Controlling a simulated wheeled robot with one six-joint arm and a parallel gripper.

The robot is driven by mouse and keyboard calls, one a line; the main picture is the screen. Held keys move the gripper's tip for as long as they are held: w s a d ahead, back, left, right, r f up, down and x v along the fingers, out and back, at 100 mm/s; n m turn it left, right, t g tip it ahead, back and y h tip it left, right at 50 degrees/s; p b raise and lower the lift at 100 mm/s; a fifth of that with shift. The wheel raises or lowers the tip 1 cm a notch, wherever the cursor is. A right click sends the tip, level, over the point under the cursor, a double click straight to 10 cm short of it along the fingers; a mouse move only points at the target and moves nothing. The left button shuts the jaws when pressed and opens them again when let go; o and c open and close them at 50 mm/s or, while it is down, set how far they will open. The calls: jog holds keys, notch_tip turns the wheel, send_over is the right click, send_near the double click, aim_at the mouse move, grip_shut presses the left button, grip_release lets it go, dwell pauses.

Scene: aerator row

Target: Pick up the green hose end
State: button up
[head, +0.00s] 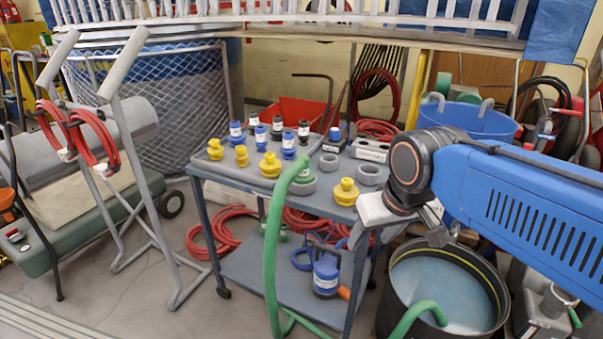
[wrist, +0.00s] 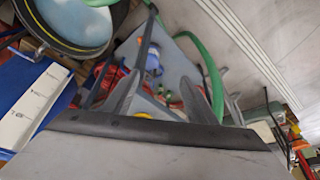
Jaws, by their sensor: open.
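The green hose (head: 271,240) rises from the floor in the head view and arches over the near edge of the grey cart (head: 232,183). Its upper end (head: 299,164) lies at the cart top, among the fittings. My gripper (head: 437,236) is to the right of the cart, above the black tub, well apart from the hose end. In the wrist view my gripper (wrist: 172,92) is open with nothing between its fingers. A green hose (wrist: 208,62) passes behind the fingers there, and I cannot make out its end.
Yellow fittings (head: 270,165), blue fittings (head: 288,143) and grey rings (head: 331,162) crowd the cart top. A blue pump (head: 326,275) stands on the lower shelf. The black tub (head: 385,292) holds water and a green hose (head: 418,314).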

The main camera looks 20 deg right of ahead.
jog(key=w+a+r+m+g, duration=0.2)
jog(key=w+r, duration=1)
jog(key=w, duration=0.1)
notch_tip(320, 180, up, 8)
jog(key=m+g, duration=0.2)
jog(key=m, duration=0.1)
send_over(302, 157)
jog(key=f, duration=1.1)
jog(key=shift+a, duration=0.3)
jog(key=shift+s+d+f, duration=0.1)
jog(key=shift+d+f, duration=0.05)
jog(key=shift+f, duration=1.3)
jog(key=shift+d+f, duration=0.15)
jog(key=shift+f, duration=1.3)
jog(key=shift+c, duration=0.7)
jog(key=c, duration=1.1)
